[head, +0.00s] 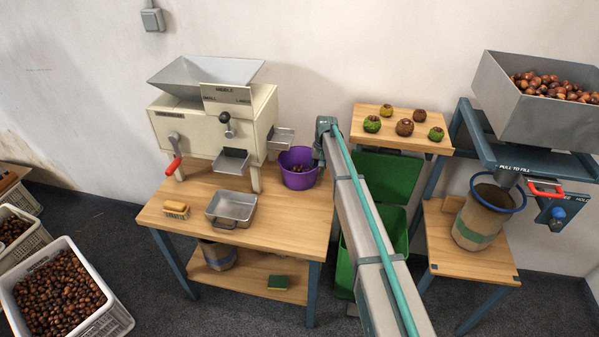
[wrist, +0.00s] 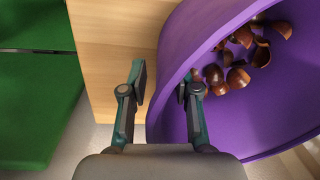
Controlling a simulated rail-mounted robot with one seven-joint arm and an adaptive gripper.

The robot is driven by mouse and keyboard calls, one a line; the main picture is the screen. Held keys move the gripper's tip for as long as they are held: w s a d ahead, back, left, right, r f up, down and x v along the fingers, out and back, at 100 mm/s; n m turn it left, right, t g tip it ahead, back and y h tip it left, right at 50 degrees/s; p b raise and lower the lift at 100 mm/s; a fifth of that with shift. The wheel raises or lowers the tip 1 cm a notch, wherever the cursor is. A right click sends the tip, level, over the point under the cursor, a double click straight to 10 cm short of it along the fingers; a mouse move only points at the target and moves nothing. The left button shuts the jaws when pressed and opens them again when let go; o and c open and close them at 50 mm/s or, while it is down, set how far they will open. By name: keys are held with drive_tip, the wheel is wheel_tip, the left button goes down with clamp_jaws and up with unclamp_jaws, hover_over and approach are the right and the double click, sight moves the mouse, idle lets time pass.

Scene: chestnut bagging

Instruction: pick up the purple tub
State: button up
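The purple tub (head: 298,177) stands upright on the wooden table, below the small outlet tray on the right of the cream machine. It holds some brown chestnut pieces. In the wrist view the tub (wrist: 262,120) fills the right side, with the pieces near the top. My gripper (wrist: 163,85) is open, with a gap between its fingers. The left finger is outside the tub's wall and the right finger overlaps its inside. Whether either finger touches the wall I cannot tell. In the head view my gripper (head: 321,150) is at the tub's right rim, its fingertips mostly hidden.
The cream machine (head: 196,133) stands behind and left of the tub. A metal tray (head: 232,207) and a brush (head: 176,209) lie on the table (head: 275,238).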

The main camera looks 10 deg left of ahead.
clamp_jaws()
drive_tip(key=shift+r, duration=0.1)
